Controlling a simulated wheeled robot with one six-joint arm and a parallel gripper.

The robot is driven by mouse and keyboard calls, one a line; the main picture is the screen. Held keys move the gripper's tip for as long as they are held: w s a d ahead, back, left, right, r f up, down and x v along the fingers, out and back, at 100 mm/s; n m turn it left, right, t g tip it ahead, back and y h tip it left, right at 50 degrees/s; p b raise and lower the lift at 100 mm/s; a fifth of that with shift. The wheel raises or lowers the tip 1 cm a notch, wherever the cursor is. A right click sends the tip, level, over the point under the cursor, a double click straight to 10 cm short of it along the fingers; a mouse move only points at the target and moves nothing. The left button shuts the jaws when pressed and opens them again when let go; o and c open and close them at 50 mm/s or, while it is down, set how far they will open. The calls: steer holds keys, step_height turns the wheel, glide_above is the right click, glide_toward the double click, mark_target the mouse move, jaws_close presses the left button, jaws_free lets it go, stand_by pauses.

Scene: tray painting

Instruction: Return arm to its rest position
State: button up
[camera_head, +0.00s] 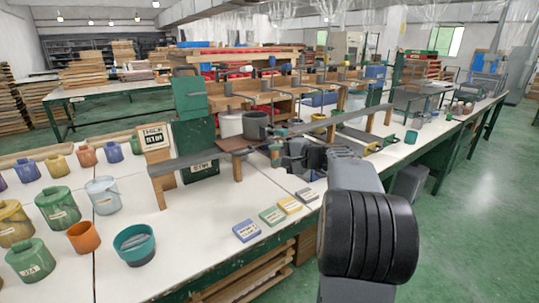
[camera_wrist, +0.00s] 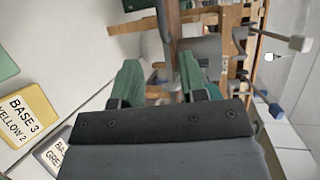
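My arm (camera_head: 355,180) reaches from the lower right toward the rack on the white table in the head view. My gripper (camera_head: 278,144) is at its far end, beside a brown board (camera_head: 232,144) that lies across the grey rack rail. In the wrist view, the two green fingers of my gripper (camera_wrist: 158,75) stand apart, with nothing visible held between them. A dark grey pot (camera_head: 255,125) stands at the back of the board, close to the fingers. Parts of the rack beyond my gripper are hidden by the arm.
Several coloured label cards (camera_head: 272,216) lie on the table left of my arm; a yellow card (camera_wrist: 27,115) shows in the wrist view. Several paint pots (camera_head: 62,207) and a teal bowl (camera_head: 136,243) stand at the left. The green floor (camera_head: 470,200) at right is clear.

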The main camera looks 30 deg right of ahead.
stand_by(0.5)
steer(key=s+a+r+n+g+h+p, duration=0.1)
steer(key=s+a+r+n+g+p, duration=0.3)
steer(key=a+p, duration=0.35)
steer(key=s+a+r+n+g+h+p, duration=0.1)
steer(key=s+a+n+g+p, duration=0.1)
steer(key=s+a+g+p, duration=0.5)
steer(key=s+a+r+n+h+p, duration=0.1)
steer(key=s+a+n+h+p, duration=0.1)
steer(key=s+p, duration=0.3)
steer(key=s+a+r+n+t+h+p, duration=0.1)
steer(key=s+a+r+n+h+p, duration=0.1)
steer(key=s+n+p, duration=0.3)
steer(key=shift+s+a+h, duration=0.3)
steer(key=shift+s+h, duration=0.55)
steer(key=shift+h, duration=0.05)
steer(key=shift+r, duration=0.1)
